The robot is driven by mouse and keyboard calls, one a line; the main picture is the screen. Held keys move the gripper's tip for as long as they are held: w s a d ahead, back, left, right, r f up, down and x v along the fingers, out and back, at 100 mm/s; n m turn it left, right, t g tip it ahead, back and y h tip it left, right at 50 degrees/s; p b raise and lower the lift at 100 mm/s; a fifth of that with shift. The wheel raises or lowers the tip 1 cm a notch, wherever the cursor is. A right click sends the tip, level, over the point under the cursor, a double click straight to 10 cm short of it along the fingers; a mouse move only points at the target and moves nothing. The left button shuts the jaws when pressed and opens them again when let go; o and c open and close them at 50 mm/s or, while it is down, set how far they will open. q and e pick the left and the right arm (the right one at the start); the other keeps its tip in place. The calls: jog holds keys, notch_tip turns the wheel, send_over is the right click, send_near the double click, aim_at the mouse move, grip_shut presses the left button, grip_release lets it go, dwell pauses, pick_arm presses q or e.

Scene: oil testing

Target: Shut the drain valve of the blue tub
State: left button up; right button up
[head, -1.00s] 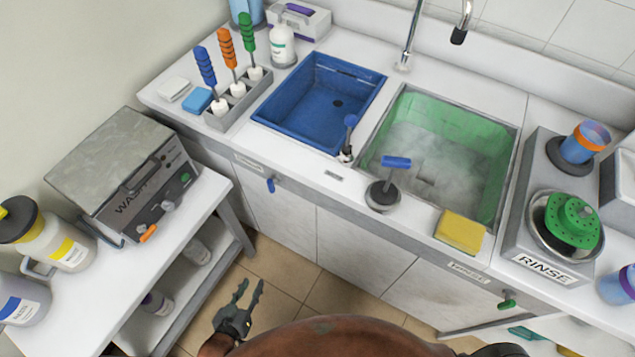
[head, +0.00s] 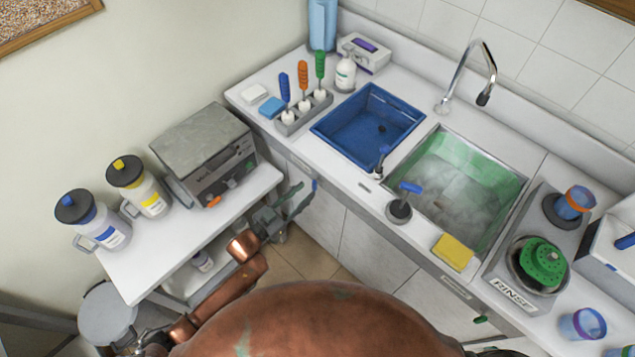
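The blue tub (head: 345,130) is set in the counter. It looks empty, with a dark drain hole in its floor. A small blue drain valve handle (head: 314,186) sticks out from the counter front below the tub, partly behind my fingers. My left gripper (head: 304,193) is in front of the cabinet with its two fingers spread, nothing between them. Its fingertips overlap the valve handle in the picture; I cannot tell whether they touch it. Which way the handle is turned is not clear. My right gripper is not in view.
The green tub (head: 510,190) on the right holds cloudy liquid. A side table (head: 150,275) with a grey heater (head: 205,140) and jugs is left of my arm.

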aim_at(313, 185)
pick_arm(q)
jog(key=x, duration=0.5)
jog(key=shift+w+d, duration=0.25)
jog(key=shift+d, duration=0.05)
jog(key=shift+c, duration=0.3)
grip_shut()
